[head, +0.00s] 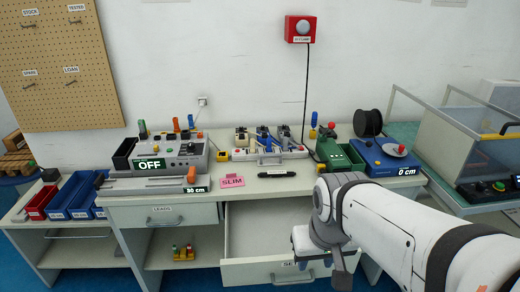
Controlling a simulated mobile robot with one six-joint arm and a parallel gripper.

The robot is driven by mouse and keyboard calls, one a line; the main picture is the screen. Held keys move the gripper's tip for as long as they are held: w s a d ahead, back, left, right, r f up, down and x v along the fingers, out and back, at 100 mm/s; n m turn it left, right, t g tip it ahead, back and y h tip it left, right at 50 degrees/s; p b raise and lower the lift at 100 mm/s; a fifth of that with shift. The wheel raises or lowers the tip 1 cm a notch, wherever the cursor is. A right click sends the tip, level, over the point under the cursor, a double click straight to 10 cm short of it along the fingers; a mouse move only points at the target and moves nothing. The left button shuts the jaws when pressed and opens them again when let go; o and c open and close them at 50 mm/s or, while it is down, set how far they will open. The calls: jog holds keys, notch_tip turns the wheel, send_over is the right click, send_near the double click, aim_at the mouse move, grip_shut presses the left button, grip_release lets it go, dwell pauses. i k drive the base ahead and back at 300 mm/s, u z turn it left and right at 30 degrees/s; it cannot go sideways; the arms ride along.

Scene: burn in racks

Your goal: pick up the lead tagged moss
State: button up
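I cannot make out any lead tagged moss in the head view. A closed drawer (162,214) on the left of the bench front carries a label that reads LEADS. My arm reaches in from the lower right, and its end, my gripper (318,248), hangs over the right part of an open drawer (262,270). The fingers are too small and too covered by the wrist to show whether they are open or shut. No held object can be made out.
The bench top (300,182) holds an OFF unit (185,155), a pink SLIM card (232,181), a black marker (276,174), a green device (330,150) and a blue scale-like unit (388,160). Blue bins (80,190) and a red bin (42,200) stand left. The open drawer juts forward.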

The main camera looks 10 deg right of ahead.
aim_at(274, 174)
jog(key=u, duration=3.3)
jog(key=k, duration=1.8)
jog(key=z, duration=2)
jog(key=i, duration=0.8)
jog(key=z, duration=0.05)
